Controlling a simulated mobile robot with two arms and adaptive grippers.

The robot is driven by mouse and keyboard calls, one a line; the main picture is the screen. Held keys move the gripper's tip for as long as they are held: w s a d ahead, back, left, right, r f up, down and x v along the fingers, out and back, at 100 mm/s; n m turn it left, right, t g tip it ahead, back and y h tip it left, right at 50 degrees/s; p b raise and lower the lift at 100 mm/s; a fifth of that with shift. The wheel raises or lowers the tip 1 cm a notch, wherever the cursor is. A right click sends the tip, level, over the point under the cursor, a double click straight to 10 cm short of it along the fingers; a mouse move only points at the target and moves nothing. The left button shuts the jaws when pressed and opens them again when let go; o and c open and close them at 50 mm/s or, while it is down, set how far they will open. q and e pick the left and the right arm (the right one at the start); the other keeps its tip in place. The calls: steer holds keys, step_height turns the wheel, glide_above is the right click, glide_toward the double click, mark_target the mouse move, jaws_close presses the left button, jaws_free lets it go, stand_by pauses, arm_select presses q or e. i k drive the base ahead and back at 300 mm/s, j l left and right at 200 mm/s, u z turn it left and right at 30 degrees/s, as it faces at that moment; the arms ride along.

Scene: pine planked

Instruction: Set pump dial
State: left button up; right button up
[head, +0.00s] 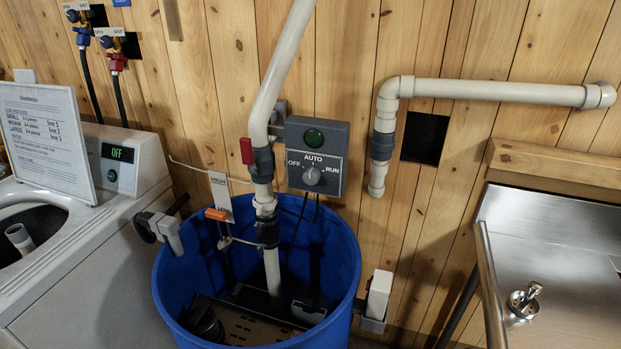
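The pump dial (312,176) is a round grey knob on the front of a dark grey control box (329,185). The box is on the plank wall, just right of a vertical white pipe. White labels around the dial read OFF at the left, AUTO at the top and RUN at the right. The knob is too small to tell surely which label it points to. Neither of my grippers shows in the head view. Nothing covers the dial.
A blue barrel (340,262) stands below the box, with a white pipe (287,55) rising from it. A red-handled valve (247,150) is left of the box. A washer (128,160) is at the left, a steel sink (560,260) at the right.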

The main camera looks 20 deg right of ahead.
mark_target(312, 177)
steer(key=j+z, duration=0.15)
steer(key=j, duration=1.5)
steer(key=k, duration=0.05)
